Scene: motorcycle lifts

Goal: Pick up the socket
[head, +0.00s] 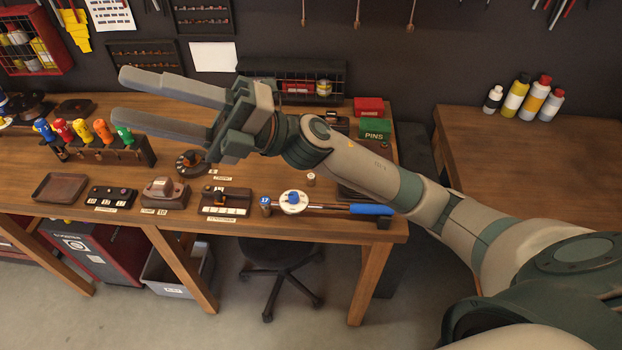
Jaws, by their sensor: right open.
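A small cylinder with a blue mark that seems to read 17 (265,205) stands at the left end of a torque wrench with a blue handle (370,209), near the bench's front edge. It looks like a socket. A small pale cylinder (310,179) stands behind the wrench; I cannot tell whether it is a socket too. My right gripper (121,95) is open and empty, its fingers pointing left above the back of the bench, well away from both cylinders. My right arm crosses above the bench's right end. My left gripper is out of view.
The wooden bench (350,228) holds a rack of coloured-handled drivers (100,150), a brown tray (60,188), small dark holders (112,196), a green PINS box (375,129) and a red box (368,106). Several bottles (515,95) stand on the right table. A stool (280,256) is below.

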